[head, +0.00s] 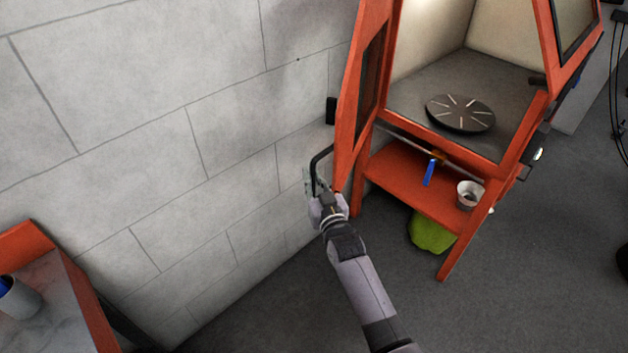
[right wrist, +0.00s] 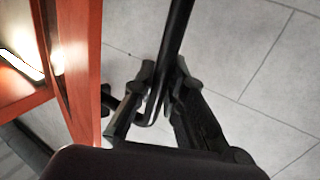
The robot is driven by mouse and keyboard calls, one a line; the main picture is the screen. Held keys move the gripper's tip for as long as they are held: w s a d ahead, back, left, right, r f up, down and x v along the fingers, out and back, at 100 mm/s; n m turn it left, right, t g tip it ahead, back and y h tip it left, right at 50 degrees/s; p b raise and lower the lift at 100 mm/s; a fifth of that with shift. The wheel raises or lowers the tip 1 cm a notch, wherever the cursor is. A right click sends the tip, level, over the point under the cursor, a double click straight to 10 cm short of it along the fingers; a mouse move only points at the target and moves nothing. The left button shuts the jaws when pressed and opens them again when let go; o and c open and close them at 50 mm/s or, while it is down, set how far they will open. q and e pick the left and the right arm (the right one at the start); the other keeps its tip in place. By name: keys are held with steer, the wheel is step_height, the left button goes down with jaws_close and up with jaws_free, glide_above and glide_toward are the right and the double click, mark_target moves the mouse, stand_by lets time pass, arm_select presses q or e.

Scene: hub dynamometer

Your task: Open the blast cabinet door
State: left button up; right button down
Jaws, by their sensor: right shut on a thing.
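The blast cabinet (head: 522,150) is an orange frame with a pale interior, at the upper right of the head view. Its orange door (head: 348,125) stands swung open on the left side, near the grey wall, and the interior is exposed. The door (right wrist: 86,70) also shows as an orange panel in the right wrist view. A black bar handle (head: 319,157) sticks out from the door. My right gripper (head: 312,184) is at the handle; in the right wrist view its fingers (right wrist: 163,95) are shut around the black bar (right wrist: 179,35). My left gripper is not in view.
A dark round turntable (head: 460,113) sits inside the cabinet. The lower shelf (head: 400,180) holds a white cup (head: 469,194) and a blue item (head: 429,172); a green item (head: 431,232) is below. The block wall (head: 150,110) is close to the door. An orange-edged bench (head: 75,285) stands lower left.

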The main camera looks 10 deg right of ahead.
steer(key=c, duration=1.6)
jaws_free()
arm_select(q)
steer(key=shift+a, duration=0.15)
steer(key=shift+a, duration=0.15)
arm_select(e)
steer(key=shift+d, duration=0.1)
steer(key=v, duration=1.2)
